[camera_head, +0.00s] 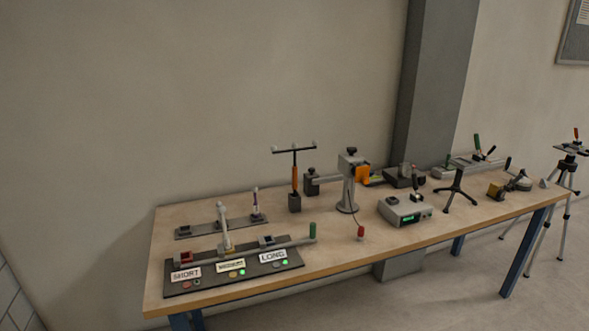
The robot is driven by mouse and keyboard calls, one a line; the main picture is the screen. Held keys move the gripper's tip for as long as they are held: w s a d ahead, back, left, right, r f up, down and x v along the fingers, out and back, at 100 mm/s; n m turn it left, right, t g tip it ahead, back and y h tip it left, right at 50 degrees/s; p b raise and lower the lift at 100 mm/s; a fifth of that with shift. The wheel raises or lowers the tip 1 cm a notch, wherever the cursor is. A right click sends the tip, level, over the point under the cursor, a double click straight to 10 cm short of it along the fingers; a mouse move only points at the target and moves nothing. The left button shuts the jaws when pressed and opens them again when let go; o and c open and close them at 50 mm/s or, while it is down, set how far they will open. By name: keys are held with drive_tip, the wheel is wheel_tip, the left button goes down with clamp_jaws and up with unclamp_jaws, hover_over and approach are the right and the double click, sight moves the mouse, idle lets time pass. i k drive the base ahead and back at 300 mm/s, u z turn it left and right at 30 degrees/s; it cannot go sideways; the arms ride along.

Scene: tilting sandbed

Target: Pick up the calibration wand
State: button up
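The calibration wand appears to be the T-shaped tool (295,176) near the back middle of the table. It has a dark crossbar with small grey balls, a dark stem and an orange handle. It stands upright with its lower end in a dark block (294,203). The handle and crossbar are unobstructed from this side. My gripper is not in view.
On the wooden table (330,255), a grey post stand (348,190) is right of the wand. A board labelled SHORT and LONG (210,283) lies front left. A grey box with a green display (405,211) and several tools crowd the right. The front middle is mostly clear.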

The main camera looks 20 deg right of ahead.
sight(294, 168)
drive_tip(key=k, duration=0.65)
drive_tip(key=u, duration=0.3)
drive_tip(key=i, duration=1.65)
drive_tip(key=z, duration=0.35)
